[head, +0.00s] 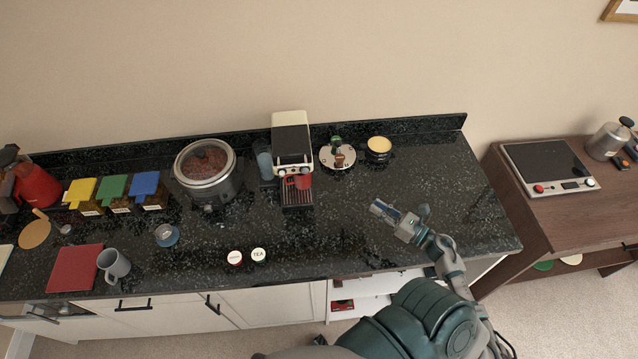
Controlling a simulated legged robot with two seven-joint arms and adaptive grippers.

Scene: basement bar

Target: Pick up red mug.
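The red mug (299,182) stands on the tray of a cream and black espresso machine (291,138), below its spout. The machine's front partly hides the mug's top. My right gripper (380,208) is over the dark counter (345,235), to the right of the mug and nearer to me, clearly apart from it. Its fingers are small and seen from above, so I cannot tell if they are open or shut. My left gripper is out of view.
A slow cooker (207,172) and a blue-grey tumbler (264,160) stand left of the machine. A round metal stand (337,158) and a yellow-topped bowl (378,147) are to its right. Two small round lids (247,257) lie near the front edge. The counter's right part is mostly clear.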

